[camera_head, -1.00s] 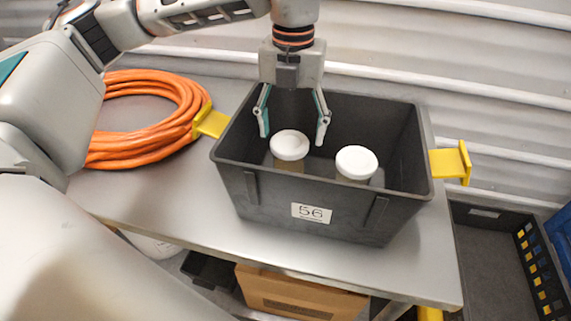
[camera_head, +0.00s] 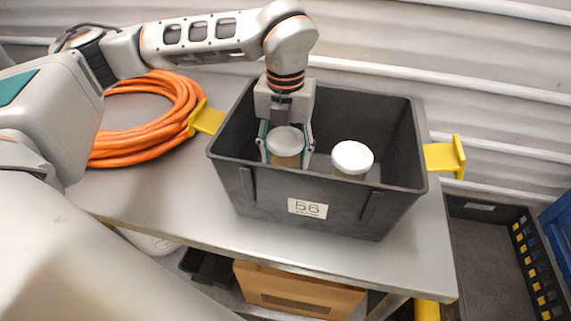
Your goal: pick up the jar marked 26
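Two jars with white lids stand upright in the dark grey bin (camera_head: 265,204), which carries a label reading 56. My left gripper (camera_head: 286,160) is down inside the bin with one finger on each side of the left jar (camera_head: 285,142). I cannot tell whether the fingers touch it. The right jar (camera_head: 352,160) stands apart, to the right of the gripper. The lower parts of both jars are hidden by the bin's front wall. No number shows on either jar. My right gripper is not in view.
The bin stands on a metal table (camera_head: 180,214) with yellow brackets (camera_head: 445,157) at its sides. A coil of orange cable (camera_head: 140,149) lies left of it. Corrugated wall is behind. A cardboard box (camera_head: 290,289) is below, and a black crate (camera_head: 495,255) is at the right.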

